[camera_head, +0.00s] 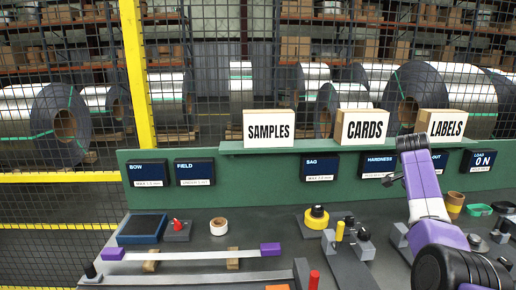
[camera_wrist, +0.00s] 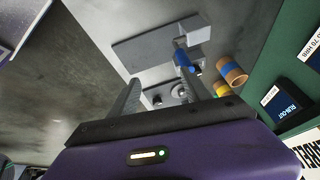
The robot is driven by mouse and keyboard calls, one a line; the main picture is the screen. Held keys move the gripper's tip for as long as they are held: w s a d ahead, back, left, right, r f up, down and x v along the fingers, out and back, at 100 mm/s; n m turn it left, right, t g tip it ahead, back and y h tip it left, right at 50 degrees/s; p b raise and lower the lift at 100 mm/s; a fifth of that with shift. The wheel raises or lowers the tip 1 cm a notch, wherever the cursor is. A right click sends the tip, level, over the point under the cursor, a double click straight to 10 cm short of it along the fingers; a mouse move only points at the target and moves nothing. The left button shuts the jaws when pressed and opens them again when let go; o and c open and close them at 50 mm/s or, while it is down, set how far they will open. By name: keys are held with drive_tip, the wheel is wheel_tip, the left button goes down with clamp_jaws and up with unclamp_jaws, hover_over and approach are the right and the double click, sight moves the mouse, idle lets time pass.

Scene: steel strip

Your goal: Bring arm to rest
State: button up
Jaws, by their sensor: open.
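My gripper (camera_wrist: 160,76) is open in the wrist view, with a gap between its two grey fingers and nothing held. Behind the fingers is a grey fixture (camera_wrist: 150,48) on the dark bench, with a blue part and small round pieces near it. I cannot judge the exact height of the fingers above the bench.
A CARDS block (camera_head: 361,127), a LABELS block (camera_head: 446,123) and a SAMPLES block (camera_head: 269,127) stand on the green ledge (camera_head: 310,147). A steel strip with purple ends (camera_head: 190,254), a yellow-based tool (camera_head: 317,217) and tape rolls crowd the bench. Mesh fencing stands behind.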

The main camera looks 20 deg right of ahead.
drive_tip(key=w+d+r+n+t+h, duration=0.2)
drive_tip(key=w+d+r, duration=0.1)
drive_tip(key=w+r, duration=0.1)
drive_tip(key=w+a+f+n+t+h+b, duration=0.1)
drive_tip(key=w+a+f+n+t+h, duration=0.15)
drive_tip(key=w+f+n+t, duration=0.3)
drive_tip(key=s+a+f+n+t+b, duration=0.1)
drive_tip(key=s+a+f+n+t, duration=0.2)
drive_tip(key=a, duration=0.4)
drive_tip(key=s+a+f+n+t+y+b, duration=0.1)
drive_tip(key=s+a+f+n+t, duration=0.1)
drive_tip(key=a+f, duration=0.35)
drive_tip(key=s+a+f+n+t+b, duration=0.1)
drive_tip(key=s+a+f+n+t, duration=0.15)
drive_tip(key=a, duration=0.55)
drive_tip(key=s+a+f+n+y+b, duration=0.2)
drive_tip(key=s+a, duration=0.7)
drive_tip(key=s, duration=0.5)
drive_tip(key=s+a+f+n+y+b, duration=0.2)
drive_tip(key=s+a+y, duration=0.1)
drive_tip(key=s+a, duration=0.7)
drive_tip(key=s+a+f+n+y+b, duration=0.1)
drive_tip(key=s+a+n+y+b, duration=0.1)
drive_tip(key=s+a, duration=0.7)
drive_tip(key=s+n+y, duration=0.1)
drive_tip(key=s, duration=0.7)
drive_tip(key=shift+s+a+f, duration=0.3)
drive_tip(key=shift+s+f, duration=0.05)
drive_tip(key=shift+f, duration=0.05)
drive_tip(key=shift+y, duration=0.25)
